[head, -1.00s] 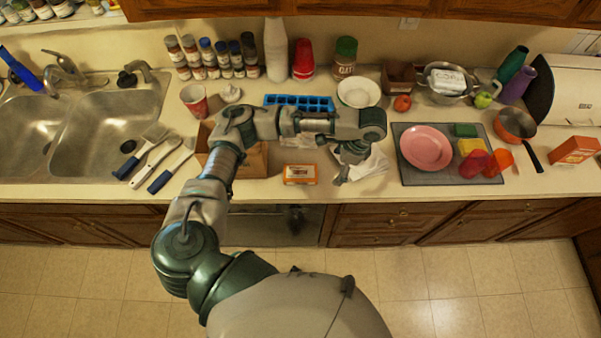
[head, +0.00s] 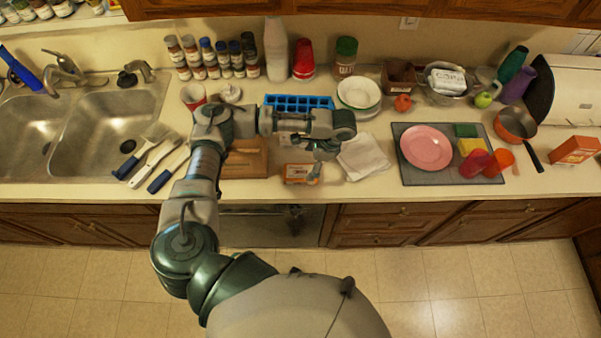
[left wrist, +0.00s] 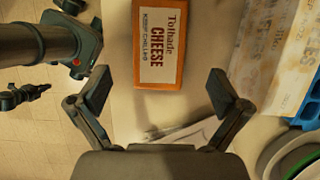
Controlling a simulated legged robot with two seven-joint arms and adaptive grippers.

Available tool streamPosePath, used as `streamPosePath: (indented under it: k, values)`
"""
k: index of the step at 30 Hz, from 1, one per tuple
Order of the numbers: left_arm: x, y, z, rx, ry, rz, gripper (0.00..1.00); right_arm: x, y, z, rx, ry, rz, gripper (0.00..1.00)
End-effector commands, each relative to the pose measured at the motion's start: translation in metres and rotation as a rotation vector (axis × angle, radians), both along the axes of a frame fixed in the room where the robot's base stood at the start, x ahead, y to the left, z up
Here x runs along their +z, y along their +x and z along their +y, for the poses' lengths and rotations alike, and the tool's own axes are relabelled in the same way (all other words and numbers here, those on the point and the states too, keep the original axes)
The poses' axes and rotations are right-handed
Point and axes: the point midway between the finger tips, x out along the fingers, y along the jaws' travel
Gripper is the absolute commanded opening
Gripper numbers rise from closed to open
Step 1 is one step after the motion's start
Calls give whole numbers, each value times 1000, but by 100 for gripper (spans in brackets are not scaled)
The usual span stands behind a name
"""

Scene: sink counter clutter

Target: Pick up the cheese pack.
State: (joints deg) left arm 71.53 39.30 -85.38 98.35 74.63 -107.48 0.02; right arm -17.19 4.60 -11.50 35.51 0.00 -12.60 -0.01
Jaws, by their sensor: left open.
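The cheese pack (head: 298,174) is a small orange box with a pale label. It lies on the counter near the front edge. In the left wrist view the cheese pack (left wrist: 158,45) shows its "Tolhade CHEESE" label, ahead of and between the fingers. My left gripper (head: 318,172) hangs above the counter at the right end of the pack. In the left wrist view my left gripper (left wrist: 165,92) is open, with nothing between its fingers. My right gripper is not in the head view.
A white cloth (head: 364,157) lies right of the pack. A wooden board (head: 245,160) lies left of it, and a blue ice tray (head: 300,103) behind. A grey mat (head: 412,178) bears a pink plate (head: 426,148). The counter's front edge is close to the pack.

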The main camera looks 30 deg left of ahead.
Motion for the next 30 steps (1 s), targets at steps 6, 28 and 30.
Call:
streamPosePath:
  k: [6,28,30]
  values:
    - [-26,-10,16,1,1,3,100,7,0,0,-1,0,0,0]
    - [-46,-13,20,0,0,0,100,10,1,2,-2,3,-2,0]
    - [-47,-13,20,0,0,1,100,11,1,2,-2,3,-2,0]
